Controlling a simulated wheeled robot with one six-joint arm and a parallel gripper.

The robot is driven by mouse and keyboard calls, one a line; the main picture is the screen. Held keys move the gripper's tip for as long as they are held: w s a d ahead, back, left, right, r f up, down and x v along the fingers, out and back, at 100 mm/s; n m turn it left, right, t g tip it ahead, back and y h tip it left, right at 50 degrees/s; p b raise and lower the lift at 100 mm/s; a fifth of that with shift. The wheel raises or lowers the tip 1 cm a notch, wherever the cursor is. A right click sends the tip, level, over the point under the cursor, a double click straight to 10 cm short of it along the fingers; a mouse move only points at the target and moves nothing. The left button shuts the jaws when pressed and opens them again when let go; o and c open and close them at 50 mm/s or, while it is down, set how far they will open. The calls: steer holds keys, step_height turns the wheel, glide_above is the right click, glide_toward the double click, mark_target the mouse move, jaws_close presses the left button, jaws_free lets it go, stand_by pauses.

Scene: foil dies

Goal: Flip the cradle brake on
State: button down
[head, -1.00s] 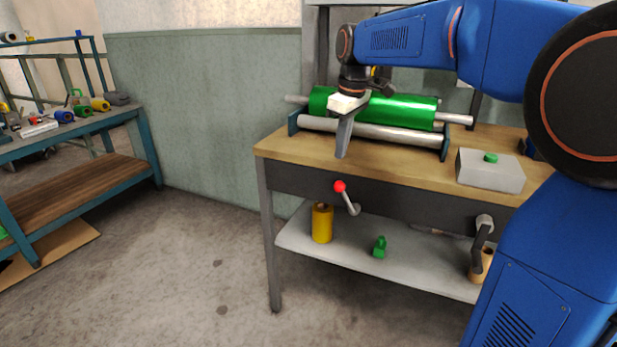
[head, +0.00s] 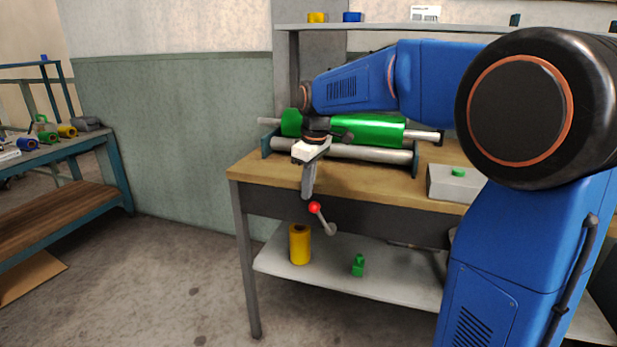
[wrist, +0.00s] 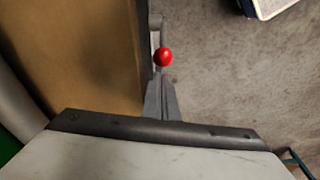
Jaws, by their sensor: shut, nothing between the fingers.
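The brake lever is a short grey handle with a red ball knob (head: 314,207) on the front face of the workbench. The knob sits up and to the left of the lever's pivot. The cradle (head: 362,153) on the bench top bears a large green roll (head: 375,131). My gripper (head: 308,193) is shut and empty, pointing down at the bench's front edge, just above the knob in the head view. In the wrist view the red knob (wrist: 163,57) shows just beyond the fingertips (wrist: 161,83). I cannot tell whether they touch.
A grey box with a green button (head: 457,173) stands on the bench top (head: 255,165) at the right. The lower shelf (head: 320,279) holds a yellow cylinder (head: 300,245) and a small green object (head: 358,265). Open floor lies in front and to the left.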

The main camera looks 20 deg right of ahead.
mark_target(321, 218)
steer(key=shift+w+a+f, duration=0.1)
steer(key=shift+w+f, duration=0.1)
steer(key=shift+f, duration=1.45)
